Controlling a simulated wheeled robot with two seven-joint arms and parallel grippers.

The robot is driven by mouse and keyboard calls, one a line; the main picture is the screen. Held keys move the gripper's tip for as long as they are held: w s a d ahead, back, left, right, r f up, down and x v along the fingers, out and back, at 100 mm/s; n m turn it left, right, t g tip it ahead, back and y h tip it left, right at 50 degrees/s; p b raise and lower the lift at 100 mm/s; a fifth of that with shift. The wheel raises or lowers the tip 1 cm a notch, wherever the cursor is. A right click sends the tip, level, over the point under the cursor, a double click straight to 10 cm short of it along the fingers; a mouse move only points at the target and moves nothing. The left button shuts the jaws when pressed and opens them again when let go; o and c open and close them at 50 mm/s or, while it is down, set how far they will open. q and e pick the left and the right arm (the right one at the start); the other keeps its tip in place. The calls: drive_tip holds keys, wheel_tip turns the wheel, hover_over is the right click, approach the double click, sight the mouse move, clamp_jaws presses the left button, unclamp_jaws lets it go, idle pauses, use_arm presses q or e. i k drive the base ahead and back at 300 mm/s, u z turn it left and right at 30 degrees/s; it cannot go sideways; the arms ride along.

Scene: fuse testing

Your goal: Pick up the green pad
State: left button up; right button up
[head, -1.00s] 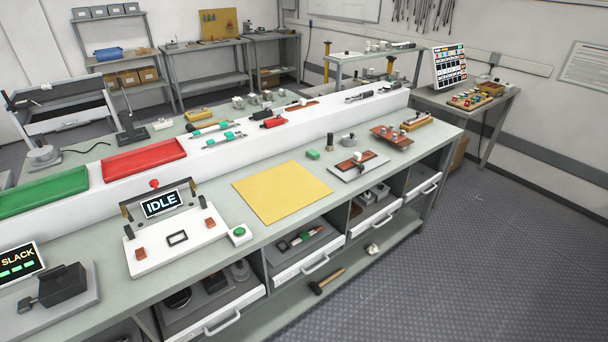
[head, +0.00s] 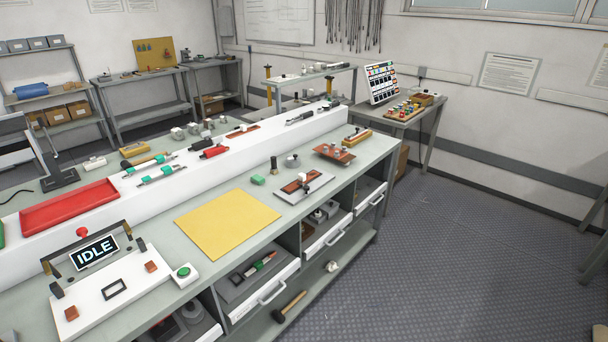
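A green round button on a small white box (head: 184,273) sits at the lower left, by the tester showing IDLE (head: 94,252). Neither of my grippers is in view.
A red tray (head: 68,204) and several tools stand on the ledge. A brown board with small parts (head: 334,153) lies farther right. Open drawers (head: 262,282) stick out below the bench front. The floor (head: 440,260) to the right is clear.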

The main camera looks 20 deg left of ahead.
sight(257, 180)
drive_tip(key=z, duration=0.3)
drive_tip(key=i, duration=1.3)
drive_tip(key=u, duration=0.6)
